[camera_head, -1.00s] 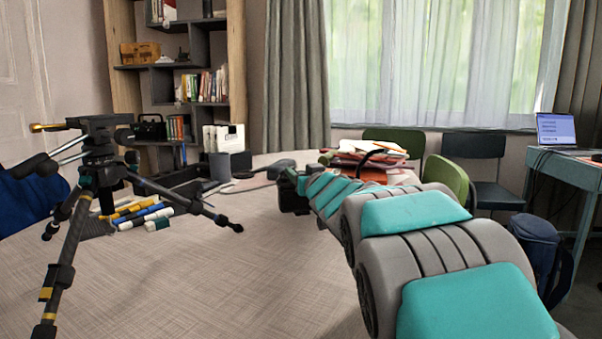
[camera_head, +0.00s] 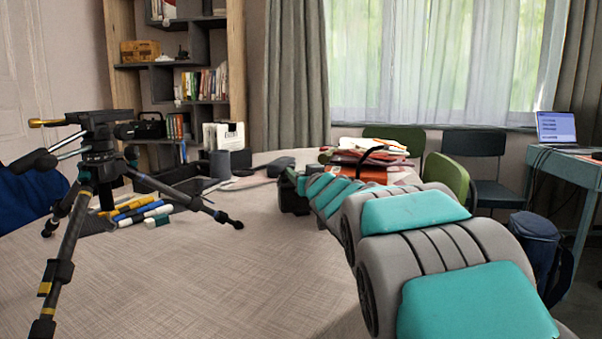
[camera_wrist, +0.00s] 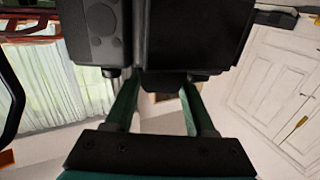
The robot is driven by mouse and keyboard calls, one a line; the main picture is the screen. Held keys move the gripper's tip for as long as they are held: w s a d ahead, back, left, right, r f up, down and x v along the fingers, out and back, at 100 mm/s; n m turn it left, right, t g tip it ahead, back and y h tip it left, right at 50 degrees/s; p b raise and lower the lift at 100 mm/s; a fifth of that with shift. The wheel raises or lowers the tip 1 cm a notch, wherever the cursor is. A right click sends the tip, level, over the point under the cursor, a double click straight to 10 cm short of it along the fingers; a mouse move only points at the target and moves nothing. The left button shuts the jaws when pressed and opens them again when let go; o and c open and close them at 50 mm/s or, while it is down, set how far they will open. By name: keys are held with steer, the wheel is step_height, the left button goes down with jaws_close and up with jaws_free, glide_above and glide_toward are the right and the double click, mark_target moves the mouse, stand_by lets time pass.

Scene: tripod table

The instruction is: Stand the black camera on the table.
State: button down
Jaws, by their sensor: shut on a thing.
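The black camera (camera_wrist: 185,35) fills the top middle of the wrist view, close up, with a round-buttoned face at its left. My gripper (camera_wrist: 160,88) is shut on it, its two green fingers reaching up to the camera's lower edge; the contact itself is partly hidden. In the head view my arm reaches from the lower right over the table (camera_head: 220,285). A dark shape at the arm's far end is small there, and I cannot tell camera from gripper. I cannot tell whether the camera touches the table.
A black tripod (camera_head: 98,160) stands at the left. Several markers (camera_head: 140,211) lie by its legs, near a dark tray and grey cup (camera_head: 219,165). A pile of papers and folders (camera_head: 370,160) lies beyond my arm. The table's front middle is clear.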

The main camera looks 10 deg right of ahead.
steer(key=shift+f+b, duration=0.35)
stand_by(0.6)
steer(key=c, duration=0.6)
jaws_free()
steer(key=o, duration=0.4)
steer(key=shift+f, duration=0.2)
steer(key=shift+o, duration=0.2)
steer(key=shift+s, duration=0.1)
